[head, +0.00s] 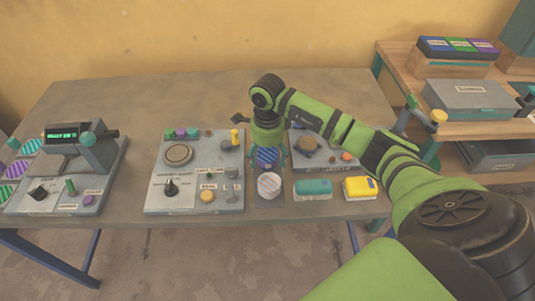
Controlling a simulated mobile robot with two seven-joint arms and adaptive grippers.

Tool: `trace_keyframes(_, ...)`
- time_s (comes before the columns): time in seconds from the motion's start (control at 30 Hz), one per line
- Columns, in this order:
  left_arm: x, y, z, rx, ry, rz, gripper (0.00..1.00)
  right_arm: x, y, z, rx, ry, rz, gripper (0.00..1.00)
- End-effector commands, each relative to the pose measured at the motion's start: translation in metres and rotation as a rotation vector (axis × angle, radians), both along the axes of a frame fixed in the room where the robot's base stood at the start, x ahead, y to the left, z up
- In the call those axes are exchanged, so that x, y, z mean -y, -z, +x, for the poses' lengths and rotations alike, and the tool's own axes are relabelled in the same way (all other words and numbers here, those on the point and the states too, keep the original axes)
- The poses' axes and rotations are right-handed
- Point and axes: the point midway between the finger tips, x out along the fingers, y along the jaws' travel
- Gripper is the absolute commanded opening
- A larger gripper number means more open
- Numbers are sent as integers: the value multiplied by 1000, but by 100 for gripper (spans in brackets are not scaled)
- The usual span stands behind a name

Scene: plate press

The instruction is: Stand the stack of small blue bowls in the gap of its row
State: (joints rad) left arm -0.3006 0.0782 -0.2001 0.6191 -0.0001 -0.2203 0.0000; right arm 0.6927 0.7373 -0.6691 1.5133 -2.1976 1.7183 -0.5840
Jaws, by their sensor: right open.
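A blue striped round thing (267,156), possibly the stack of small blue bowls, sits on a narrow dark strip (268,203) in the middle of the table. A pale striped round piece (269,185) stands just in front of it in the same row. My right gripper (268,150) points down over the blue thing, with its teal fingers spread on either side. The fingers are open; I cannot tell whether they touch it. The gripper and wrist hide the back of the row, and I cannot make out a gap. My left gripper is not in view.
A control panel (180,197) stands left of the strip, another panel (316,150) right. A teal block (313,187) and a yellow block (360,187) lie in front. A press (85,155) is far left. Wooden shelves (478,150) stand right. The table's back left is clear.

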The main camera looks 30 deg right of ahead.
Motion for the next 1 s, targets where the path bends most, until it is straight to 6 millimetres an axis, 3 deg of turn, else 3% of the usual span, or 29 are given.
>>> trace_keyframes(0.17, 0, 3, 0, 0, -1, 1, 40, 1, -18, 1, 5, -1, -1, 79)
trace_keyframes(0.6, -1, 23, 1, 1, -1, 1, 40, 0, -106, 1, 3, 0, -1, 79)
trace_keyframes(0.77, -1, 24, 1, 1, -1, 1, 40, 0, -120, 0, 1, 1, -1, 79)
trace_keyframes(1.0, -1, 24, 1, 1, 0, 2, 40, 0, -123, 0, -1, 0, 1, 79)
